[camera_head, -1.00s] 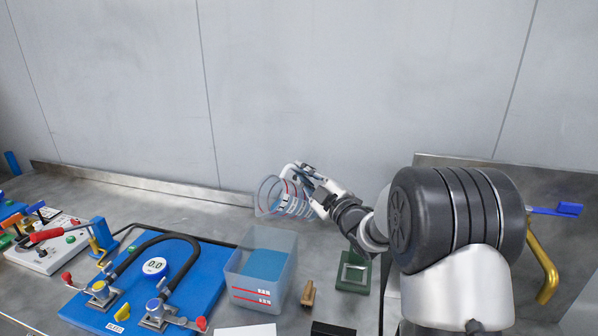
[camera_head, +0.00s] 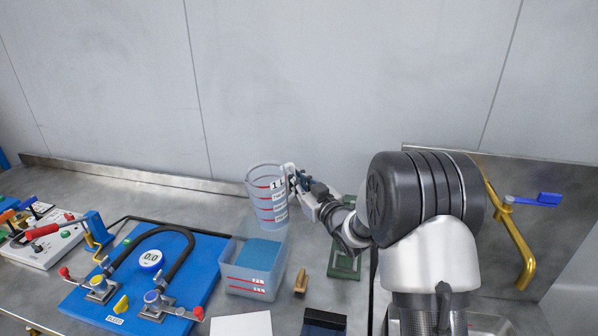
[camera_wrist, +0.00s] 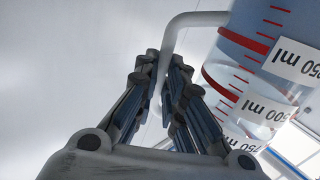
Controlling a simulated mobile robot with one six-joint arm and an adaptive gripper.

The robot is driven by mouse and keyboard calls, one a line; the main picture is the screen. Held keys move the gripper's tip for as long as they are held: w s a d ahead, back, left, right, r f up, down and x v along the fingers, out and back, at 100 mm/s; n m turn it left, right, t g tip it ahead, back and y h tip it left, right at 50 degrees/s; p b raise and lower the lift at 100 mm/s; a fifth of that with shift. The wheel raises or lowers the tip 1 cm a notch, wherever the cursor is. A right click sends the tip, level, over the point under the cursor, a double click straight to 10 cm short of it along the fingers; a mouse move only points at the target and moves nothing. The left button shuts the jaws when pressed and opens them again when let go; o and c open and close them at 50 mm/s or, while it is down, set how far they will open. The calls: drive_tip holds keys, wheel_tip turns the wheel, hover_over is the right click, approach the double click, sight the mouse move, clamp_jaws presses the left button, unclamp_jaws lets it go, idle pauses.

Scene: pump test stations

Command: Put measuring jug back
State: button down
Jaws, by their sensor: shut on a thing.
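The measuring jug (camera_head: 265,190) is clear, with red lines and white labels. In the head view it is upright or nearly so, just behind the clear bin. I cannot tell whether its base touches the bench. My gripper (camera_head: 297,180) is at the jug's right side, shut on its handle. In the wrist view the grey jug handle (camera_wrist: 166,50) runs between my gripper's fingers (camera_wrist: 163,85), and the jug's marked wall (camera_wrist: 262,75) fills the right side.
The clear bin (camera_head: 232,285) holds blue liquid or material. A blue pump board (camera_head: 200,262) with a hose and gauge lies left. A wooden block (camera_head: 300,281), a green stand (camera_head: 343,265) and a white sheet (camera_head: 240,325) are nearby. A brass pipe (camera_head: 515,240) stands right.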

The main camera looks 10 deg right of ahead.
drive_tip(key=shift+s+a+f+m, duration=0.15)
drive_tip(key=shift+a+f+m, duration=0.15)
drive_tip(key=shift+f+m, duration=0.4)
